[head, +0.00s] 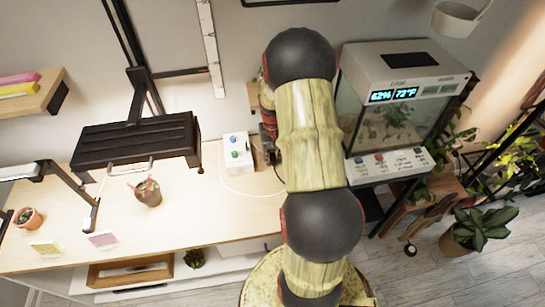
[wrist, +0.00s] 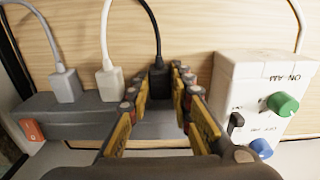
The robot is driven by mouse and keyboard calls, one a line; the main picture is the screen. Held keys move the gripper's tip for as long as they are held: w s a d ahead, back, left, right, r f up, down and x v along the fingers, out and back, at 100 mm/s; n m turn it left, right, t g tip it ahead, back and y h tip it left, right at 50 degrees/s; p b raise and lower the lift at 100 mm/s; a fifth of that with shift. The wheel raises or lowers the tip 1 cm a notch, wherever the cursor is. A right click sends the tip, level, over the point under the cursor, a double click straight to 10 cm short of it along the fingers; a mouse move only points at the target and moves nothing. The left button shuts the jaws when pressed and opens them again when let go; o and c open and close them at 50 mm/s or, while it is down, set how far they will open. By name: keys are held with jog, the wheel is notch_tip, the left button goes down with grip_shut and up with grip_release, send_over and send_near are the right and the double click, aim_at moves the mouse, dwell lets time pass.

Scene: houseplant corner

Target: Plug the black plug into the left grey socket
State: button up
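In the wrist view the black plug (wrist: 160,80) is upright between my fingertips, its black cord rising from the top. My gripper (wrist: 162,84) is closed in on it from both sides; the fingers appear to touch it. The plug is over or at the top of a grey power strip (wrist: 60,122); its lower end is hidden, so I cannot tell whether it is seated. The strip's bare sockets cannot be made out. In the head view my arm hides most of the gripper and the plug.
A light grey plug (wrist: 65,86) and a white plug (wrist: 110,84) stand in the strip to the left. A white box (wrist: 262,82) with green and blue knobs is close on the right. A glass terrarium (head: 395,110) stands right of my arm.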

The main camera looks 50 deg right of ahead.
jog(key=o, duration=0.5)
jog(key=shift+c, duration=0.2)
notch_tip(320, 180, up, 12)
dwell(0.4)
